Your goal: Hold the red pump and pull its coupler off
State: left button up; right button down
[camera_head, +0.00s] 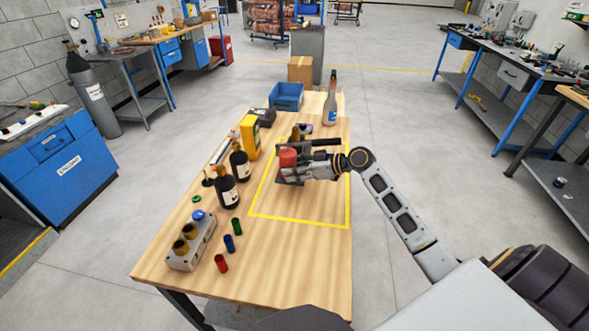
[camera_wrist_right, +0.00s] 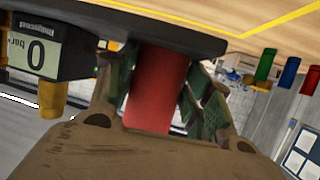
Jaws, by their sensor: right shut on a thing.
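The red pump (camera_head: 288,157) is at the far part of the table, inside the yellow outline, with a dark base and dark upper parts. My right gripper (camera_head: 297,171) reaches it from the right and is shut on it. In the right wrist view the pump's red cylinder (camera_wrist_right: 157,88) sits between the two green-padded fingers. A dark gauge with a "0 bar" display (camera_wrist_right: 36,55) and a brass fitting (camera_wrist_right: 52,98) shows beside it. I cannot tell clearly which part is the coupler. My left gripper is not in view.
Two dark bottles (camera_head: 227,192) stand left of the yellow outline (camera_head: 300,221). A yellow device (camera_head: 250,137), a blue bin (camera_head: 286,96) and a grey bottle (camera_head: 330,104) stand farther back. A grey block (camera_head: 190,247) and several small coloured caps lie front left. The outline's near part is clear.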

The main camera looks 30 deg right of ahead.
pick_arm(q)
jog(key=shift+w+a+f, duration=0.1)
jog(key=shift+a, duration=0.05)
pick_arm(e)
jog(key=shift+r, duration=0.2)
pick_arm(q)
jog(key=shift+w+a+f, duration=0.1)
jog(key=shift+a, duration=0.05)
pick_arm(e)
jog(key=shift+f, duration=0.15)
pick_arm(q)
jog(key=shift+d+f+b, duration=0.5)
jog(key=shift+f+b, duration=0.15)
jog(key=shift+b, duration=0.2)
pick_arm(e)
jog(key=shift+f, duration=0.8)
jog(key=shift+w+f, duration=0.1)
jog(key=shift+f, duration=0.05)
jog(key=shift+f+b, duration=0.2)
jog(key=shift+b, duration=0.1)
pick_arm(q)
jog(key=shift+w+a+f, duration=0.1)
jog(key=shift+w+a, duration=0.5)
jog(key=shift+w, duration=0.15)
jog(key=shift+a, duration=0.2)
pick_arm(e)
jog(key=shift+f, duration=0.2)
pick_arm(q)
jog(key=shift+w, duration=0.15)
